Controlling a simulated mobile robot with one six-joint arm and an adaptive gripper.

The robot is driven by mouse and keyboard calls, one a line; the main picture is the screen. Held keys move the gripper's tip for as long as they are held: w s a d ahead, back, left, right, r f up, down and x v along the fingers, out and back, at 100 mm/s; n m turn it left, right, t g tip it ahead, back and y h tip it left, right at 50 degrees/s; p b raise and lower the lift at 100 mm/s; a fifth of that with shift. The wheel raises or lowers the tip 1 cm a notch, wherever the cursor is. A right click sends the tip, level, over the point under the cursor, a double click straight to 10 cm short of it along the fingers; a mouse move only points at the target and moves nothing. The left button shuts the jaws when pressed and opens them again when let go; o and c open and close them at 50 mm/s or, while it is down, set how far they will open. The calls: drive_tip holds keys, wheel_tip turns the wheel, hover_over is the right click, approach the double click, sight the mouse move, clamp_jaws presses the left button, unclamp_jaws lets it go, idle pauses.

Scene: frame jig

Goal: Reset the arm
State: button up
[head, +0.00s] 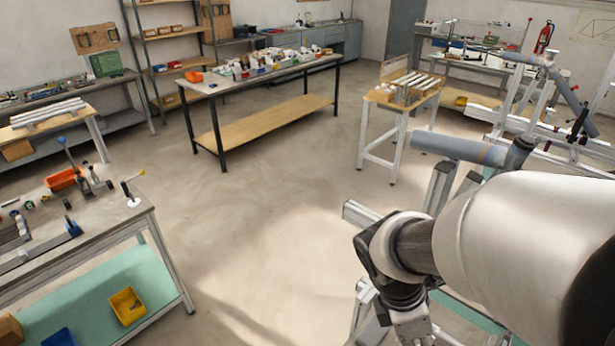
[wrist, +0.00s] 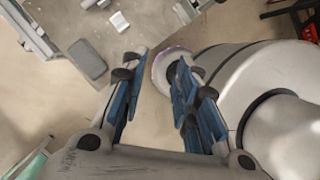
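My gripper (wrist: 160,68) shows in the wrist view with its two blue-padded fingers spread apart. Nothing is between the fingers, so it is open and empty. In the head view my arm reaches in from the right edge and bends downward at the wrist. The gripper's fingers are cut off by the bottom edge there.
A metal frame jig (head: 442,187) with blue-grey tubes (head: 458,148) stands close beside and behind my arm. A workbench (head: 140,212) with tools is at left. A long table (head: 215,88) with parts bins and a small wooden-topped stand (head: 432,97) are farther back. The middle floor (head: 265,190) is clear.

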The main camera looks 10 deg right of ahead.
drive_tip(key=s+a+r+m+t+y+b, duration=0.1)
drive_tip(key=a+m+t+y+b, duration=0.1)
drive_tip(key=m, duration=0.6)
drive_tip(key=s+a+r+m+t+y+b, duration=0.1)
drive_tip(key=a+m+t+y+b, duration=0.1)
drive_tip(key=a+m+t+b, duration=0.2)
drive_tip(key=a+m+b, duration=0.1)
drive_tip(key=a+m, duration=0.2)
drive_tip(key=m, duration=0.1)
drive_tip(key=shift+s+r, duration=0.35)
drive_tip(key=shift+s, duration=0.05)
